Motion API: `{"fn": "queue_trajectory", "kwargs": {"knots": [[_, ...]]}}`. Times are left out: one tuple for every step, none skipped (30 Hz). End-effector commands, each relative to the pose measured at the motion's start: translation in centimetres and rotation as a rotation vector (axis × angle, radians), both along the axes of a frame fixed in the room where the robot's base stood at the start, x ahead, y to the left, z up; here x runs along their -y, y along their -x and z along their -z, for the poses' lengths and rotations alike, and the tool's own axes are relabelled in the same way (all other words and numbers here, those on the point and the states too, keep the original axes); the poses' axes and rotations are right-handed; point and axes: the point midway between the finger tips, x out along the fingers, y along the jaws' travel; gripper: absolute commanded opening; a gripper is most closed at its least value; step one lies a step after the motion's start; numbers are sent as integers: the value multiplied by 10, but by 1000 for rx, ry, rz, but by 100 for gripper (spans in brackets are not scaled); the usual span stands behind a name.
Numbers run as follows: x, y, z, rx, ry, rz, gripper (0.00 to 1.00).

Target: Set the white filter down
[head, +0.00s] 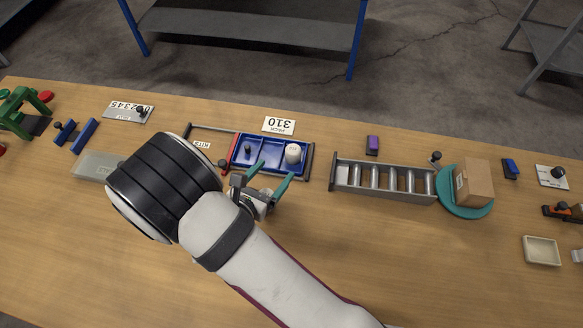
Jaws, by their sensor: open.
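The white filter (293,152) is a short white cylinder that stands in the right part of a blue tray (270,143) at the middle of the bench. My gripper (275,170) is open, with its two teal fingers spread over the tray's near edge. The filter is just beyond the right finger, not between the fingers. I cannot tell whether that finger touches it. A small dark knob (248,147) shows in the tray's left part. My wrist and arm hide the bench at the lower left of the tray.
A white card reading "PACK 310" (279,125) lies behind the tray. A metal rack with slots (383,180) stands to the right, then a cardboard box (475,182) on a teal round stand (466,211). A clear lidded box (95,166) lies left. The front right of the bench is mostly free.

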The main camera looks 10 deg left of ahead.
Motion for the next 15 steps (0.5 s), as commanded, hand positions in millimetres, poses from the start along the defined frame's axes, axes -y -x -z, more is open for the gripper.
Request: {"fn": "queue_trajectory", "kwargs": {"knots": [[0, 1, -1, 0, 0, 0, 80], [0, 1, -1, 0, 0, 0, 80], [1, 1, -2, 1, -4, 9, 80], [6, -1, -5, 5, -15, 33, 80], [14, -4, -11, 11, -35, 76, 80], [34, -8, -24, 27, -81, 174, 80], [54, -11, -36, 44, -130, 277, 80], [80, -12, -51, 65, -192, 410, 80], [121, -6, -72, 103, -294, 624, 80], [155, 5, -87, 136, -385, 814, 80], [187, 22, -99, 175, -485, 1019, 80], [220, 53, -112, 228, -622, 1290, 80], [237, 78, -118, 268, -728, 1491, 80], [247, 103, -123, 309, -836, 1687, 80], [251, 134, -126, 360, -979, 1934, 80]]}}
